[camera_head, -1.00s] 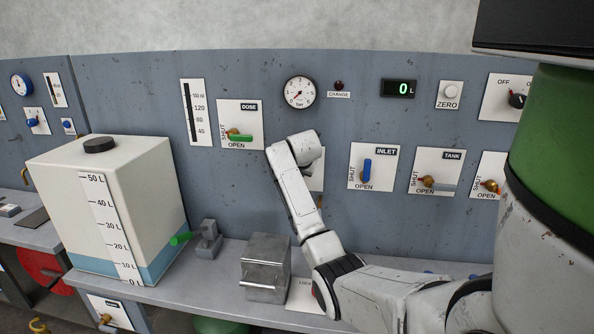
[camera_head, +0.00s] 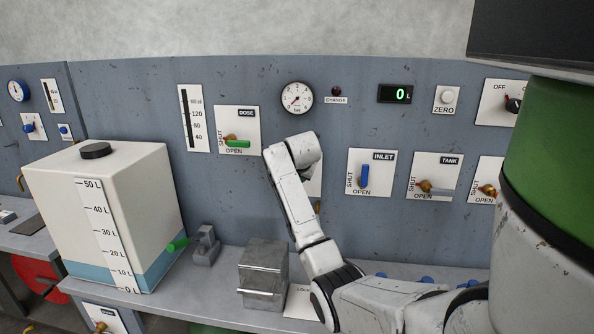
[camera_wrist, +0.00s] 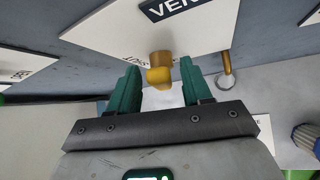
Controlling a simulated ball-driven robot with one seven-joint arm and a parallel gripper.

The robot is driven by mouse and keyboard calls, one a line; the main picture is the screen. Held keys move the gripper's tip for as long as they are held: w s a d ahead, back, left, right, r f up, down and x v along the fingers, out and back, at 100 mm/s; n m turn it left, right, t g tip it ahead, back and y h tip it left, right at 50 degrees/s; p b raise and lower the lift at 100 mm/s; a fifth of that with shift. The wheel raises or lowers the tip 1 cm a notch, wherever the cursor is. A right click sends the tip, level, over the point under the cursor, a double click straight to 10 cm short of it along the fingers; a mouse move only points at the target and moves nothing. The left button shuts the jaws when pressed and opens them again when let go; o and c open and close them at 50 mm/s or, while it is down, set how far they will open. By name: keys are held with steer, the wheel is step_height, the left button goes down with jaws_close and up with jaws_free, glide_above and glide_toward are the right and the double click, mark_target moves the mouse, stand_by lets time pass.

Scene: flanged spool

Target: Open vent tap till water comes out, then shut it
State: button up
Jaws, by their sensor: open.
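The vent tap (camera_wrist: 160,70) is a brass stub on a white plate marked "VEN…" (camera_wrist: 205,22) in the wrist view. My gripper (camera_wrist: 158,84) is open, its green fingers on either side of the tap's brass end. I cannot tell whether they touch it. A thin brass pipe with a ring at its end (camera_wrist: 226,72) is just right of the fingers. No water shows there. In the head view my arm covers most of the vent plate (camera_head: 316,181), and my gripper is hidden behind it.
The blue-handled inlet tap (camera_head: 364,176) and the tank tap (camera_head: 426,186) are to the right on the panel; the green-handled dose tap (camera_head: 237,143) is to the left. A white tank (camera_head: 140,200) and a metal box (camera_head: 264,268) stand on the bench.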

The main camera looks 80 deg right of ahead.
steer(key=b+v, duration=0.1)
steer(key=v, duration=0.7)
steer(key=shift+r, duration=0.1)
